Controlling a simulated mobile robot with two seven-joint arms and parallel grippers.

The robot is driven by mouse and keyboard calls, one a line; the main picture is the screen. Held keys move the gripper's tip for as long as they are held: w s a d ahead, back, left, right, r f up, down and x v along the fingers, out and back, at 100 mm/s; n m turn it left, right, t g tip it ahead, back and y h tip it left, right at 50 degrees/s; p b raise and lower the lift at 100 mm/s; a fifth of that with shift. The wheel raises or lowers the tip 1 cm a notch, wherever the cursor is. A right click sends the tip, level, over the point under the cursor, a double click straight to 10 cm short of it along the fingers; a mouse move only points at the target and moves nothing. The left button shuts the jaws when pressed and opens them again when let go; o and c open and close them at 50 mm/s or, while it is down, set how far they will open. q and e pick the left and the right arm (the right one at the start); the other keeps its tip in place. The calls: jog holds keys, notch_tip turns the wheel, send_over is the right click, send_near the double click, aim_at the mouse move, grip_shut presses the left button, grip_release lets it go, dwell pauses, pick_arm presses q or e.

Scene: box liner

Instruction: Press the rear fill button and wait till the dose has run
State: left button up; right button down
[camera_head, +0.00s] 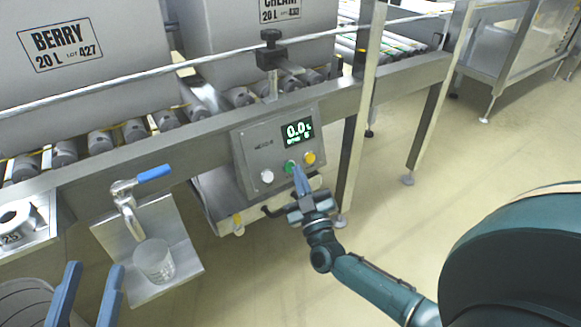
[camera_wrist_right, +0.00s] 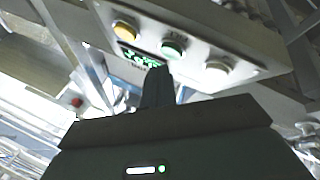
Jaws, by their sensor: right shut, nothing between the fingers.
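The control panel (camera_head: 258,150) is a grey box on the conveyor frame, with a lit display (camera_head: 298,131) reading 0.0. Below the display are a white button (camera_head: 267,176), a green button (camera_head: 290,167) and a yellow button (camera_head: 309,158). No readable label shows which is the rear fill button. My right gripper (camera_head: 297,168) is shut and empty, its tips at the green button; I cannot tell if they touch. In the right wrist view the fingers (camera_wrist_right: 157,75) point beside the green button (camera_wrist_right: 173,48). My left gripper (camera_head: 87,270) is open and empty at lower left.
A tap with a blue lever (camera_head: 153,173) stands over a clear beaker (camera_head: 154,260) on a metal tray (camera_head: 187,245). Large grey boxes marked BERRY (camera_head: 60,45) and CREAM (camera_head: 275,40) sit on the rollers. The floor (camera_head: 450,150) to the right is clear.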

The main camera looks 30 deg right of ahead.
jog(key=shift+w, duration=0.15)
jog(key=shift+w+f, duration=0.15)
jog(key=shift+w, duration=0.1)
jog(key=shift+w+f, duration=0.1)
jog(key=shift+w, duration=0.25)
dwell(0.5)
dwell(0.8)
jog(key=shift+s+r+p, duration=0.25)
jog(key=shift+s+p, duration=0.3)
jog(key=shift+s, duration=0.2)
